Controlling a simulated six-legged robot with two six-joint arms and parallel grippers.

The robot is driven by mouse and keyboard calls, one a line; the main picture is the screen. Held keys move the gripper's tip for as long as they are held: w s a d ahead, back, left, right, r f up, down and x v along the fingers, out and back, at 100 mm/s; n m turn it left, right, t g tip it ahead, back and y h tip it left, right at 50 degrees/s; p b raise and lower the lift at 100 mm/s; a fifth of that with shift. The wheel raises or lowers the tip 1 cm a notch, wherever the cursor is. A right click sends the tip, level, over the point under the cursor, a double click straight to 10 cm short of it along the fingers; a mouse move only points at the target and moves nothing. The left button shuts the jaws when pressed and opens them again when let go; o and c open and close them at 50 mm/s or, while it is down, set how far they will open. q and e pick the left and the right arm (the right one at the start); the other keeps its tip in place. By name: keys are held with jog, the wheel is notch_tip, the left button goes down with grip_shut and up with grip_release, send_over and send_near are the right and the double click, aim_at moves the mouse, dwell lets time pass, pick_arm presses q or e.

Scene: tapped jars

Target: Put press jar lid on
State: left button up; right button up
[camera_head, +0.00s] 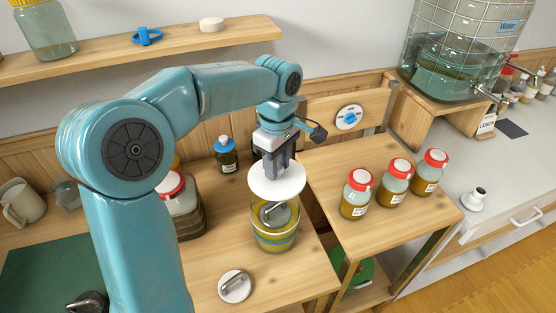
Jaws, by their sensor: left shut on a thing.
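My left gripper (277,161) comes down from above and is shut on a round white lid (290,184). The lid is held roughly level above the open press jar (275,238), with a gap between them. The jar is glass with yellowish contents and a blue band, and stands near the right edge of the left table. A grey piece with a handle (275,214) sits in its mouth, partly hidden by the lid. My right gripper is not in view.
A white disc with a metal handle (235,286) lies in front of the jar. A red-lidded jar (181,207) and a blue-capped bottle (226,157) stand behind. Three red-capped jars, one nearest (357,196), stand on the right table. A water tank (462,50) is at back right.

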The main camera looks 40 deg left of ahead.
aim_at(276, 182)
pick_arm(q)
jog(key=shift+s+a+f+b, duration=0.2)
jog(key=shift+s+f+b, duration=0.1)
jog(key=shift+s, duration=0.2)
jog(key=shift+f, duration=0.3)
jog(key=shift+w+d+f+b, duration=0.15)
jog(key=shift+w+f+b, duration=0.2)
jog(key=shift+f+b, duration=0.35)
jog(key=shift+f, duration=0.3)
jog(key=shift+s+f+b, duration=0.3)
jog(key=shift+f+b, duration=0.15)
jog(key=shift+b, duration=0.2)
jog(key=shift+w+f+b, duration=0.15)
jog(key=shift+f+b, duration=0.2)
jog(key=shift+f, duration=0.15)
jog(key=shift+w+f+b, duration=0.15)
jog(key=shift+f+b, duration=0.2)
jog(key=shift+f, duration=0.15)
jog(key=shift+s+r, duration=0.2)
jog(key=shift+s, duration=0.05)
jog(key=shift+w, duration=0.3)
jog(key=shift+s, duration=0.1)
